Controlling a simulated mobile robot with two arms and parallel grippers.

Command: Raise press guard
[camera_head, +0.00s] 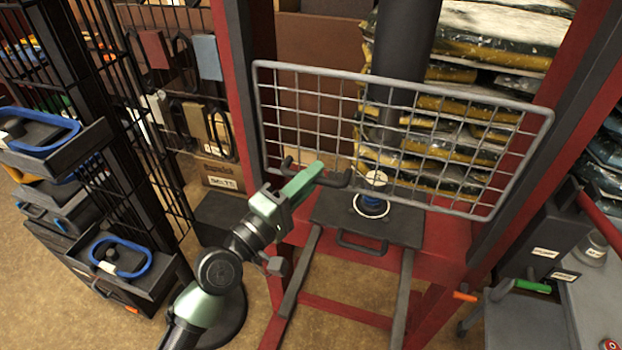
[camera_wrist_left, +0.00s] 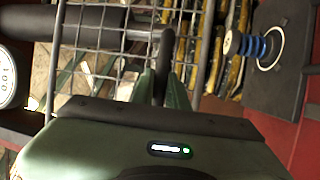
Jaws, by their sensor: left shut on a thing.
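The press guard (camera_head: 400,125) is a grey wire mesh panel in a rounded frame, set between the red and dark uprights of the press. A dark handle (camera_head: 338,181) sits at its lower edge. My left gripper (camera_head: 318,172) comes in from the left and is shut on this handle. In the left wrist view the handle bar (camera_wrist_left: 165,50) runs between my green fingers, with the mesh (camera_wrist_left: 105,40) behind. The fingers partly hide the handle. My right gripper is not in view.
Below the guard, a blue spring part (camera_head: 372,200) stands on a dark plate (camera_head: 335,222) on the red press bed. The dark press cylinder (camera_head: 400,50) hangs behind the mesh. A drawer rack (camera_head: 110,200) stands left, and a grey cart (camera_head: 530,320) stands at lower right.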

